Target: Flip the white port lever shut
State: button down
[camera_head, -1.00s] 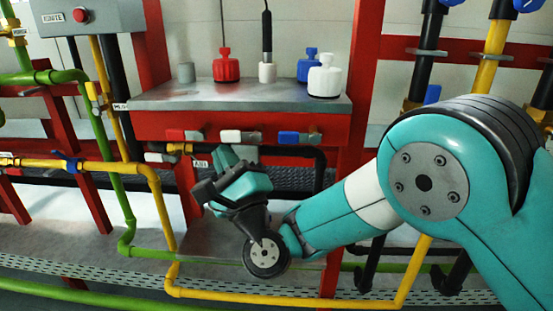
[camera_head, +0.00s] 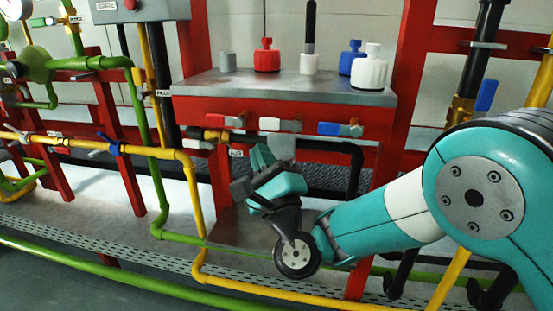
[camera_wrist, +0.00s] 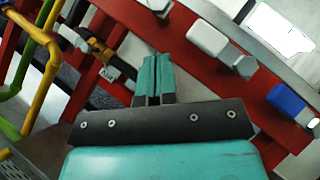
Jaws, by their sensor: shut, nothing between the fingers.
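The white port lever (camera_head: 270,124) is on the red front beam of the bench, between a red and a blue lever. Its white handle lies sideways along the beam, with a metal end at its right. It shows again in the wrist view (camera_wrist: 208,39), up and to the right of my fingers. My gripper (camera_head: 262,156) is below and slightly left of the white lever in the head view. Its teal fingers (camera_wrist: 154,78) are together and empty, apart from the lever. The depth gap between them is hard to tell.
The red lever (camera_head: 225,120) and blue lever (camera_head: 338,129) flank the white one. Another pale handle (camera_head: 193,142) sits lower left by a brass valve. A yellow pipe (camera_head: 195,210) runs at left. Bottles, including a white one (camera_head: 369,72), stand on the bench top (camera_head: 200,84).

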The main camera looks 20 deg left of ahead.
jog(key=s+d+f+b, duration=0.1)
jog(key=s+f+b, duration=0.6)
jog(key=f+b, duration=0.1)
jog(key=shift+d+f+b, duration=0.3)
jog(key=shift+f+b, duration=0.05)
jog(key=shift+b, duration=0.5)
jog(key=shift+w, duration=0.1)
jog(key=w+d+r+n+g+h, duration=0.15)
jog(key=d+n+g+h, duration=0.25)
jog(key=d+n+g, duration=1.05)
jog(key=s+d+f+n+g+h, duration=0.1)
jog(key=s+d+f+n+h, duration=0.2)
jog(key=d, duration=0.5)
jog(key=s+d+n+h, duration=0.2)
jog(key=s+d+h, duration=0.2)
jog(key=s+d, duration=0.25)
jog(key=s+d+f+n+g+h, duration=0.1)
jog(key=s+d+f+n+h, duration=0.2)
jog(key=d, duration=0.5)
notch_tip(320, 180, up, 36)
jog(key=p, duration=3.5)
jog(key=shift+s+a, duration=0.2)
